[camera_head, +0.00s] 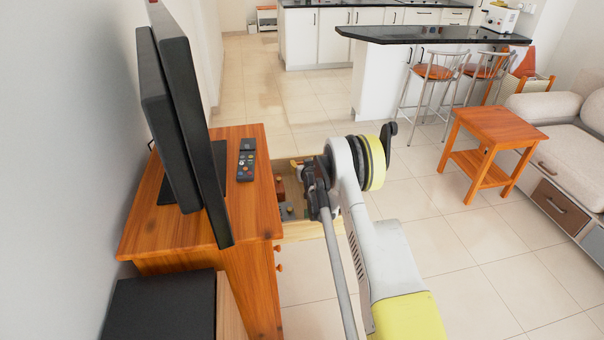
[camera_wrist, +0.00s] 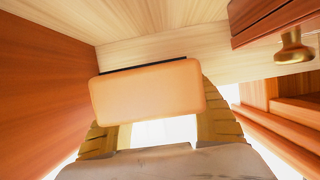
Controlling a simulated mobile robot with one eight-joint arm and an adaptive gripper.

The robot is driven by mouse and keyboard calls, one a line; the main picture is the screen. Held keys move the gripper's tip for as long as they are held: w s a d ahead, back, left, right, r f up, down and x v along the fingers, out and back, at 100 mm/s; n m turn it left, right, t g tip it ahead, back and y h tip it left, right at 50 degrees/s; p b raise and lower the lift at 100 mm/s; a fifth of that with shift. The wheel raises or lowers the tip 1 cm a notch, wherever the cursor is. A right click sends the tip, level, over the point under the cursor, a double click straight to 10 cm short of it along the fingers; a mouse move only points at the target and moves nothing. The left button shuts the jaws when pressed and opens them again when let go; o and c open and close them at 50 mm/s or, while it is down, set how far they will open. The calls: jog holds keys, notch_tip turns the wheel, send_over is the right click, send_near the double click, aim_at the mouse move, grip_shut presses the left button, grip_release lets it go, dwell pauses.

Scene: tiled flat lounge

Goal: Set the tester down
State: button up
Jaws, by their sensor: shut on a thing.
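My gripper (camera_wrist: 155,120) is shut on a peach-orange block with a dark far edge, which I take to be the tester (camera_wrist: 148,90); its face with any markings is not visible. Pale wood surfaces are close beyond it in the wrist view. In the head view my gripper (camera_head: 308,178) is low over the open drawer (camera_head: 312,230) of the wooden TV cabinet (camera_head: 262,210). My wrist and arm hide much of the drawer. I cannot tell whether the tester touches the drawer.
Small grey and reddish items, partly hidden, show in the drawer. A dark remote (camera_head: 246,160) with coloured buttons lies on the cabinet beside the TV (camera_head: 180,110). A brass knob (camera_wrist: 293,47) is near in the wrist view. A side table (camera_head: 498,125) stands right; tiled floor between is clear.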

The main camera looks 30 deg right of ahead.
jog(key=shift+f+b, duration=0.35)
jog(key=shift+f, duration=0.9)
jog(key=shift+f, duration=0.6)
jog(key=o, duration=1.3)
jog(key=shift+c, duration=0.2)
